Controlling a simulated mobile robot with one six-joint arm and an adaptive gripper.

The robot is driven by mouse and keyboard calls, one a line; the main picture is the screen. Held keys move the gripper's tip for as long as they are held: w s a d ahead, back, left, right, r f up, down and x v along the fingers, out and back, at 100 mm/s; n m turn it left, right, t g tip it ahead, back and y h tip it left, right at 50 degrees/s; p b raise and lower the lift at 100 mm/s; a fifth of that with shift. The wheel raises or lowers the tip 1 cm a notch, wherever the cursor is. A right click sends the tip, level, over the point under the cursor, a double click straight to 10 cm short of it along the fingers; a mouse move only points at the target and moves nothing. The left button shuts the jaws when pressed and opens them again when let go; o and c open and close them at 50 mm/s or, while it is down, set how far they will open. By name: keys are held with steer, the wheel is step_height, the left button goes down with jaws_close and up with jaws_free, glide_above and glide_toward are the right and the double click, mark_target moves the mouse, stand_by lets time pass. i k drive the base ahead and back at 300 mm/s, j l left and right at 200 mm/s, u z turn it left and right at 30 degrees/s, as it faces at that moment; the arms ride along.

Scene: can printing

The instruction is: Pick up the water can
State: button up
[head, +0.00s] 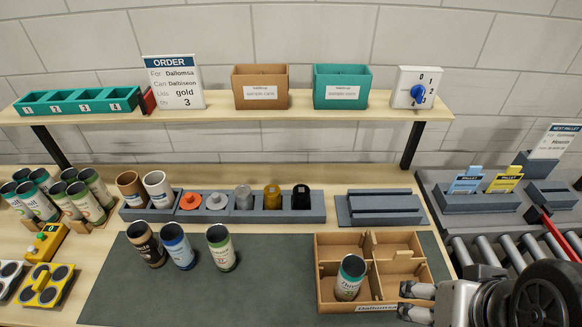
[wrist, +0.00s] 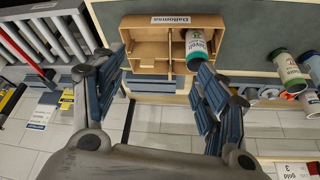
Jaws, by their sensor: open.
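Three cans stand on the dark mat in the head view: a brown one (head: 147,244), a blue one (head: 178,246) and a green-and-white one (head: 222,248). Another can (head: 349,277), white with a teal band, stands in the front-left compartment of the cardboard box (head: 391,299); the wrist view shows it too (wrist: 199,46). The labels are too small to tell which is the water can. My gripper (head: 414,302) is open and empty at the box's right side. In the wrist view its fingers (wrist: 160,92) spread with the box beyond them.
More cans (head: 60,200) stand in racks at the left. A grey tray (head: 222,216) with lids and colored pieces runs behind the mat (head: 180,292). A roller conveyor (head: 515,250) lies at the right. A shelf (head: 300,115) spans the back. The mat's front is clear.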

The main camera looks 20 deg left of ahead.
mark_target(173, 236)
steer(key=u, duration=1.95)
steer(key=i+j+z, duration=0.1)
steer(key=i+j, duration=0.2)
steer(key=i+j+z, duration=0.1)
steer(key=i+j, duration=0.15)
steer(key=j, duration=0.15)
steer(key=i+j, duration=0.3)
steer(key=i+j+z, duration=0.15)
steer(key=j, duration=0.35)
steer(key=i+l, duration=0.05)
steer(key=i, duration=0.05)
